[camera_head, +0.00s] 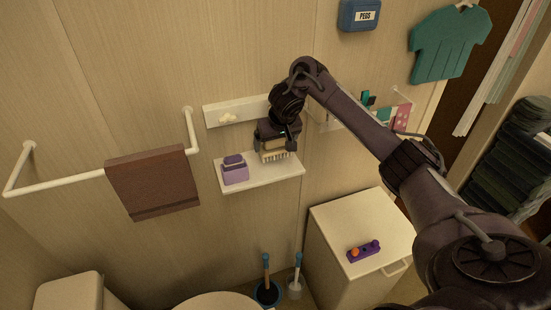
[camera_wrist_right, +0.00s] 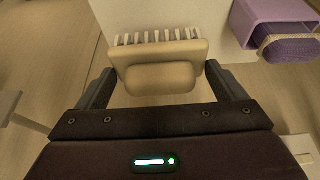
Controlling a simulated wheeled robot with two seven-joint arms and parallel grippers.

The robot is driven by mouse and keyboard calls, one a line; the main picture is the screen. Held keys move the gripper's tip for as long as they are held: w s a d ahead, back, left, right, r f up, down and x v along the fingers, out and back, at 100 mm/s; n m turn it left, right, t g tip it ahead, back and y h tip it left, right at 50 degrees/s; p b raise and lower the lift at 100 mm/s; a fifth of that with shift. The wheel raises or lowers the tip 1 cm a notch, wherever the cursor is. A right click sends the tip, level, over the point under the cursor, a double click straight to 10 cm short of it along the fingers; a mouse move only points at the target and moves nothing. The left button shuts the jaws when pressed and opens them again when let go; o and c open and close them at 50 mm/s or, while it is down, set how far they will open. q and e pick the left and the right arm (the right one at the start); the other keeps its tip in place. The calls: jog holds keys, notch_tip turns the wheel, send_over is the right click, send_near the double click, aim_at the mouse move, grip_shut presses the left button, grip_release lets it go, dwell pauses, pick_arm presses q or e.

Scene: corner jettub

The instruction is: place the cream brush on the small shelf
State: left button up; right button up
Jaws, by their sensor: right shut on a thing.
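The cream brush (camera_head: 273,153) is a tan block with pale bristles. My right gripper (camera_head: 272,143) is shut on it. In the right wrist view the cream brush (camera_wrist_right: 162,66) lies between the two fingers of my right gripper (camera_wrist_right: 158,88), bristles toward the top of the picture. The small shelf (camera_head: 262,177) is a white ledge on the wall. The brush is over the right part of the shelf; I cannot tell whether it touches the surface. The shelf also shows in the right wrist view (camera_wrist_right: 150,17). My left gripper is not in view.
A purple container (camera_head: 235,171) stands on the shelf's left part, beside the brush. A white rail (camera_head: 225,114) is on the wall above. A towel bar with a brown towel (camera_head: 153,180) is at left. A white cabinet (camera_head: 345,222) with a purple item (camera_head: 362,252) stands lower right.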

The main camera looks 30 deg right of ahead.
aim_at(277, 146)
notch_tip(277, 146, down, 3)
jog(key=shift+a+r, duration=0.1)
jog(key=shift+f, duration=0.6)
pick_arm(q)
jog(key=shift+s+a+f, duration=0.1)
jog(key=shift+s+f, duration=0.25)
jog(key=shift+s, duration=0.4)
pick_arm(e)
jog(key=o, duration=0.8)
jog(key=shift+o, duration=0.2)
jog(key=shift+r, duration=0.25)
pick_arm(q)
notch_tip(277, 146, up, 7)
jog(key=p, duration=0.6)
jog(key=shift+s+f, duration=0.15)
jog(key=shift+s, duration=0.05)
pick_arm(e)
jog(key=v, duration=1.1)
jog(key=shift+s+r, duration=0.25)
jog(key=shift+r, duration=0.05)
